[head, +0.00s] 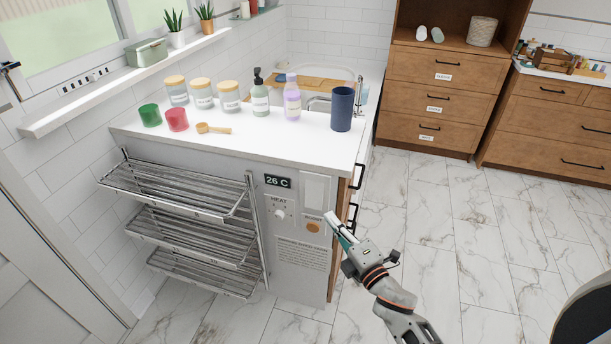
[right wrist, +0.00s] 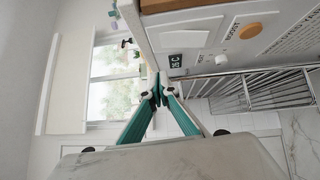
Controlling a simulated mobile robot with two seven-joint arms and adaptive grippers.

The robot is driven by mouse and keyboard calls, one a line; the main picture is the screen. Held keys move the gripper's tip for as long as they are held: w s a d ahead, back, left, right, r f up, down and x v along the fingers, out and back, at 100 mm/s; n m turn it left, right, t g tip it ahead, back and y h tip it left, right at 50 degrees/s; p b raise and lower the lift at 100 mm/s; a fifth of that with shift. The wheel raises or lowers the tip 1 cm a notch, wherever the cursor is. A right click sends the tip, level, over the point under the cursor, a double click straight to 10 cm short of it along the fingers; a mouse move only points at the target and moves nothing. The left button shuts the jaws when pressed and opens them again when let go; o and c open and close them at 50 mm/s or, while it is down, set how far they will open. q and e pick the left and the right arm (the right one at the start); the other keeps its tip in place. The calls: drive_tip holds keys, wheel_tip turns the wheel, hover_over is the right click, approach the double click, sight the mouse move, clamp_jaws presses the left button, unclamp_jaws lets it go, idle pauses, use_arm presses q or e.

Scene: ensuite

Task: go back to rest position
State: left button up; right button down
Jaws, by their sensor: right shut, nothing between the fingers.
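My right gripper (head: 336,227) reaches in from the lower right in the head view. Its fingertips are beside the right part of the cabinet's front panel, near the orange boost button (head: 313,227); I cannot tell whether they touch the panel. In the right wrist view the two teal fingers (right wrist: 156,98) meet at their tips with nothing between them. The control panel there lies to the upper right, with its orange button (right wrist: 250,31) and white knob (right wrist: 221,59). My left gripper shows in neither view.
The white counter (head: 270,133) holds jars, two bottles, cups and a wooden scoop. Wire racks (head: 190,232) stick out from the cabinet front at left. Wooden drawers (head: 435,95) stand at the back.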

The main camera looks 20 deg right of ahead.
drive_tip(key=s+a+f+m+g, duration=0.2)
drive_tip(key=s+f+m+g, duration=0.1)
drive_tip(key=s+f+m, duration=0.5)
drive_tip(key=s+a+f+m+g, duration=0.2)
drive_tip(key=s+f+m+g, duration=0.2)
drive_tip(key=s+f+m, duration=0.4)
drive_tip(key=s, duration=0.6)
drive_tip(key=shift+s+f+m+h, duration=0.25)
drive_tip(key=shift+f+m+h, duration=0.05)
drive_tip(key=shift+f+h, duration=0.1)
